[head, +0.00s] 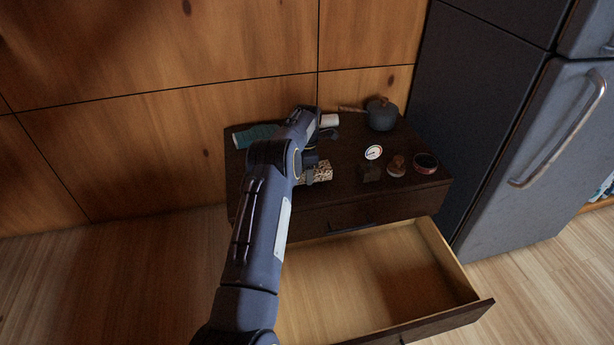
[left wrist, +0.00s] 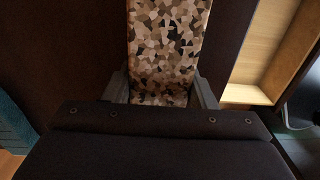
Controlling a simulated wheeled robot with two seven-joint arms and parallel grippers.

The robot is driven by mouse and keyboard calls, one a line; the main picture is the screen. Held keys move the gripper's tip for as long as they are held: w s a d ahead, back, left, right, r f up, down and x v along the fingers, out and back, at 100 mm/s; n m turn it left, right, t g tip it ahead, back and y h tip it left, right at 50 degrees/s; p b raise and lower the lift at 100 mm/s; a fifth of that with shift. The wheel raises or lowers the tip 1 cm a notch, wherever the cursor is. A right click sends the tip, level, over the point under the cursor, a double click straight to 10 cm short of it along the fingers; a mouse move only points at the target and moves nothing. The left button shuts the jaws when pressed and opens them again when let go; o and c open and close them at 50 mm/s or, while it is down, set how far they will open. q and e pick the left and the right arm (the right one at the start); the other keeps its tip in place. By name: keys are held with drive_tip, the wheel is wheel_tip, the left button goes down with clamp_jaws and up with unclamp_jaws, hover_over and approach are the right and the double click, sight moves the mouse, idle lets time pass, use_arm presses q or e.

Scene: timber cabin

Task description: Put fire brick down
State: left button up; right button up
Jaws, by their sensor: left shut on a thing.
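The fire brick (head: 320,173) is a block with a speckled tan, brown and black surface. It is at the front part of the dark cabinet top (head: 330,197), in front of my left arm's wrist. My left gripper (head: 309,163) is shut on it. In the left wrist view, the brick (left wrist: 170,40) stands between the two grey fingers (left wrist: 160,90) and extends away from them. I cannot tell whether its underside touches the cabinet top. My right gripper is in neither view.
An open, empty-looking drawer (head: 365,275) juts out below the top. A dark lidded pot (head: 382,115), white cylinder (head: 329,120), dial gauge (head: 373,152), knobbed wooden object (head: 397,165) and round tin (head: 426,161) stand to the right. A teal item (head: 252,136) lies left. A fridge (head: 530,140) stands right.

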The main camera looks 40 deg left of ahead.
use_arm(q)
drive_tip(key=shift+f, duration=0.8)
drive_tip(key=shift+r, duration=0.1)
drive_tip(key=o, duration=0.9)
drive_tip(key=shift+f, duration=0.3)
drive_tip(key=o, duration=0.5)
drive_tip(key=shift+w+d, duration=0.1)
